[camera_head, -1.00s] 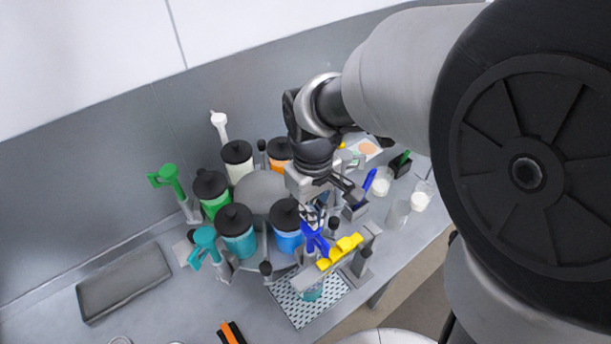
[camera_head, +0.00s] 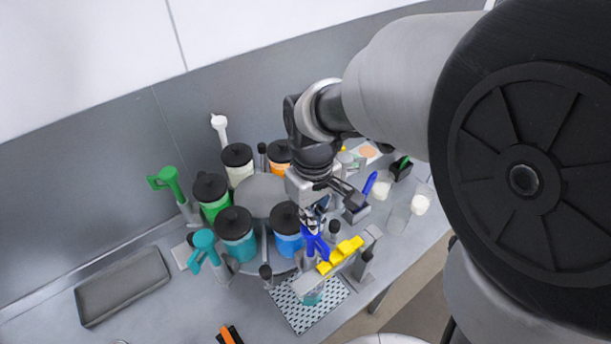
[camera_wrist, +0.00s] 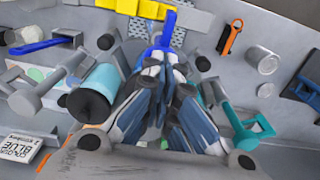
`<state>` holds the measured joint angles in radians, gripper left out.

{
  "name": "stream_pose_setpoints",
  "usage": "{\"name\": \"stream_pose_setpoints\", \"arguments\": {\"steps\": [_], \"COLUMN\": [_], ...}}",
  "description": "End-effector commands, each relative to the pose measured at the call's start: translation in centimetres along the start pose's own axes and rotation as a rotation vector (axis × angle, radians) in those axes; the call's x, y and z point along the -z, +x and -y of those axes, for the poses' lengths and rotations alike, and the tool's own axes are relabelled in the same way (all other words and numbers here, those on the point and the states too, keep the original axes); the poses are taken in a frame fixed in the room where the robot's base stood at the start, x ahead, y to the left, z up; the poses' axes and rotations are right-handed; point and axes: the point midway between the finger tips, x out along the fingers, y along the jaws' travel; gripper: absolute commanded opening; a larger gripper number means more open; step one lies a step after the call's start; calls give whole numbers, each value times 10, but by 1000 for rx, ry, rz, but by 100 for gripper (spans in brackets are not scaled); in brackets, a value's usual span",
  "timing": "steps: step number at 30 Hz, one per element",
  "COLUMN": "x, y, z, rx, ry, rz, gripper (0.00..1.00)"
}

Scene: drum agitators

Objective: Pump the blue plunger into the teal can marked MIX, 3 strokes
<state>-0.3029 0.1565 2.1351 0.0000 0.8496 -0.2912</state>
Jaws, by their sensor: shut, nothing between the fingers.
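The blue plunger handle (camera_head: 315,246) stands at the front of the round rack, beside the blue canister (camera_head: 287,230). My gripper (camera_head: 314,226) is shut with nothing between its fingers, pointing down right at the handle. In the wrist view the closed fingertips (camera_wrist: 166,62) are in front of the blue handle (camera_wrist: 168,28) and overlap it; I cannot tell if they touch. The teal can (camera_head: 314,297) stands on the perforated mat under the bar with yellow blocks. It is mostly hidden, and its MIX marking is not readable.
A grey bar with yellow blocks (camera_head: 340,255) is close to the handle. A teal canister (camera_head: 236,235) and teal handle (camera_head: 203,250) are to the left. White cups (camera_head: 419,204) stand at the right. An empty grey tray (camera_head: 122,288) lies on the left.

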Motion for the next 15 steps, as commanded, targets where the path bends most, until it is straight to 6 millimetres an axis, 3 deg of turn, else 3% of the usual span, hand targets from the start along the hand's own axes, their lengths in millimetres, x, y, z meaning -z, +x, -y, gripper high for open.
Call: {"name": "stream_pose_setpoints", "arguments": {"steps": [15], "x": [0], "y": [23], "z": [0], "rx": [1], "ry": [0], "rz": [2], "gripper": [0]}}
